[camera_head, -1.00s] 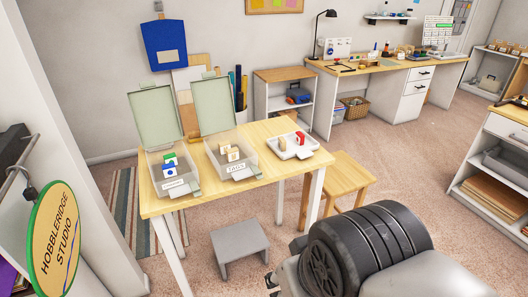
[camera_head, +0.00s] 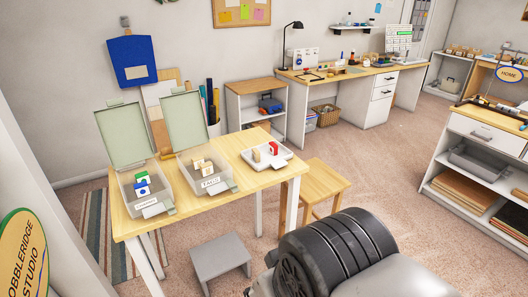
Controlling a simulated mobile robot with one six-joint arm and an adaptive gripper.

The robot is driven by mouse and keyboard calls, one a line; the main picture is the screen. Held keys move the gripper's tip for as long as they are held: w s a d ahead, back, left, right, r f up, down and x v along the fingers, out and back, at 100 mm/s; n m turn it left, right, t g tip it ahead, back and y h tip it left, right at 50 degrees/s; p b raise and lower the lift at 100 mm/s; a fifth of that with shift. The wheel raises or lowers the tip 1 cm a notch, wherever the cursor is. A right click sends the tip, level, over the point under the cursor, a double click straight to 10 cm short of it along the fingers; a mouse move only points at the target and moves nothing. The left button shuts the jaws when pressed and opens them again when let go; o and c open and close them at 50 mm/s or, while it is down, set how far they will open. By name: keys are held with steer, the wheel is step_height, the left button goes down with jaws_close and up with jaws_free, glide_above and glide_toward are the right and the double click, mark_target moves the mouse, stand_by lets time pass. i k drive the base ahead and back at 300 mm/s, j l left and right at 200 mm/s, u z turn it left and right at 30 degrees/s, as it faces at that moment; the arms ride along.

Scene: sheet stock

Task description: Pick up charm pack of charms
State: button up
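Two clear lidded boxes stand open on the wooden table. The left box (camera_head: 128,205) holds a green-and-white pack (camera_head: 142,178) and a blue-and-white pack (camera_head: 142,189); its front label is too small to read surely. The middle box (camera_head: 190,180), labelled TAGS, holds several tan packs (camera_head: 203,166). A white tray (camera_head: 268,163) at the right holds a red-and-white pack (camera_head: 273,148) and a tan pack (camera_head: 256,155). I cannot tell which pack is the charm one. Part of my arm shows at the bottom right; my gripper's fingers are not in view.
The table (camera_head: 185,209) has bare wood along its front edge. A grey step stool (camera_head: 220,256) stands before it and a wooden stool (camera_head: 322,184) at its right. A long desk (camera_head: 345,78) runs along the back wall. A shelf unit (camera_head: 490,135) stands at the right; carpet lies between.

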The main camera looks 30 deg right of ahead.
mark_target(273, 147)
steer(key=i+l+z, duration=0.1)
steer(key=i+l, duration=0.35)
steer(key=i+l+z, duration=0.1)
steer(key=i+l, duration=0.35)
steer(key=i+l+z, duration=0.1)
steer(key=i+l, duration=0.25)
steer(key=i, duration=0.25)
steer(key=i+l+z, duration=0.1)
steer(key=i+l, duration=0.25)
steer(key=i, duration=0.15)
